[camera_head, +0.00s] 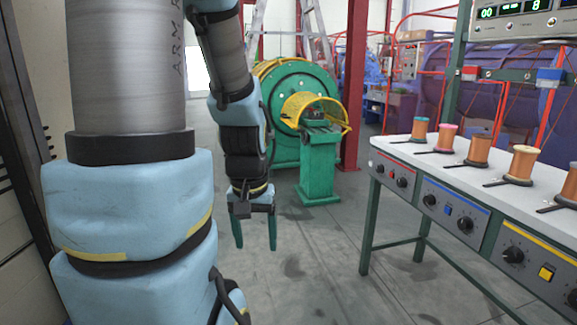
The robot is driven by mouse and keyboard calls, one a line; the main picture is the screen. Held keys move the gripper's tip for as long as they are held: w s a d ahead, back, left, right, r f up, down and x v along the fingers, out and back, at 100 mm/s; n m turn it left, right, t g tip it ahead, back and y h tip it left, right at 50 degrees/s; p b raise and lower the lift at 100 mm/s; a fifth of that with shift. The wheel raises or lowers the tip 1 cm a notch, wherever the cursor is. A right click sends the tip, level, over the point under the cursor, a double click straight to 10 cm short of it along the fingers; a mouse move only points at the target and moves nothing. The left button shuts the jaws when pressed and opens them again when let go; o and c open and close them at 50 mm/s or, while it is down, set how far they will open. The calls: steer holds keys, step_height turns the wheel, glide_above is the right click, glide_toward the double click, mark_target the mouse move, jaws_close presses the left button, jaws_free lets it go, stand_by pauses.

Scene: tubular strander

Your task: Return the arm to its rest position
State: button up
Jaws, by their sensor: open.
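My arm fills the left of the head view, with its light blue and grey links. My gripper (255,233) hangs pointing down over the grey floor, left of the middle. Its two dark green fingers are apart, and nothing shows between them. It is left of the white-topped bench and in front of the green machine, touching neither.
A bench (402,150) with several copper spools, such as the nearest full one (522,164), stands at the right. A green machine (290,95) with a yellow guard and green pedestal (318,165) stands behind. A dark frame (18,130) is at the far left. The middle floor (315,265) is clear.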

step_height(320, 180, up, 16)
steer(key=p, duration=1.3)
steer(key=shift+f, duration=0.15)
